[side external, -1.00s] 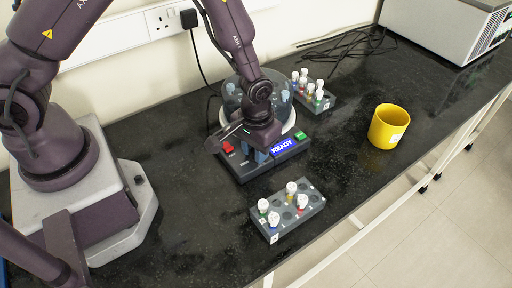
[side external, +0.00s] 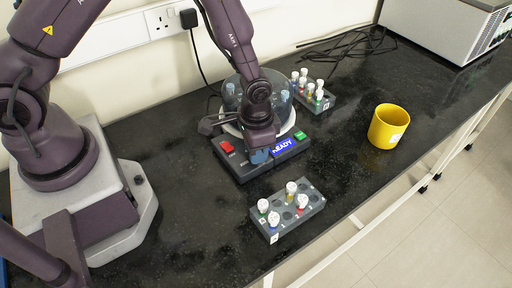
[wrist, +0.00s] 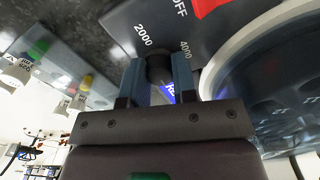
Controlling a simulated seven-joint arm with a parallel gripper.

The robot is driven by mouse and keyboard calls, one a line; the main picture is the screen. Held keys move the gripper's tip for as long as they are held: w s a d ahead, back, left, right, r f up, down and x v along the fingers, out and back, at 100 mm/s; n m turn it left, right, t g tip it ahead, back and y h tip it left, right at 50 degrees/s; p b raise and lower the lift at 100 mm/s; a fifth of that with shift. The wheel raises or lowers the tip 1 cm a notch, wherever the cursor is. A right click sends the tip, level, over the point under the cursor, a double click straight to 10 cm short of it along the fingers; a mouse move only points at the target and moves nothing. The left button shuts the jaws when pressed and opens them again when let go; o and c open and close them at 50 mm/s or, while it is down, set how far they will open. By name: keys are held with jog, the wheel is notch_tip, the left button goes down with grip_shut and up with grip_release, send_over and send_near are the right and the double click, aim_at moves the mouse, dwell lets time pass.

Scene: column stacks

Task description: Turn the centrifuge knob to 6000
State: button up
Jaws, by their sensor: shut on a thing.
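The centrifuge (side external: 237,168) has a dark front panel, a round clear bowl behind it and a blue display reading READY (side external: 286,146). My gripper (side external: 260,155) points down at the panel, left of the display. In the wrist view my gripper (wrist: 157,75) is shut on the dark round knob (wrist: 158,66), one blue-grey finger on each side. The printed marks 2000 (wrist: 144,36) and 4000 (wrist: 186,49) show beside the knob. I cannot see a 6000 mark or the knob's pointer. The knob is hidden by my gripper in the side view.
A red OFF switch (side external: 227,147) and a green button (side external: 300,135) flank the panel. A grey rack (side external: 315,203) with capped tubes stands in front, another rack (side external: 327,102) behind right. Black cables (side external: 350,45) lie at the back.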

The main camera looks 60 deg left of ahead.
dwell(0.3)
jog(key=o, duration=0.9)
jog(key=shift+o, duration=0.2)
jog(key=shift+r, duration=0.1)
notch_tip(320, 180, up, 13)
jog(key=s+a+r+n+t, duration=0.1)
jog(key=s+a+r+t, duration=0.1)
jog(key=s+a+r, duration=0.2)
jog(key=s+a+r+n+t, duration=0.2)
jog(key=s+a+r+t, duration=0.1)
jog(key=s+r, duration=0.7)
notch_tip(320, 180, up, 4)
jog(key=shift+s+a+r+t, duration=0.25)
jog(key=shift+s+a+t, duration=0.05)
jog(key=shift+s+a, duration=0.05)
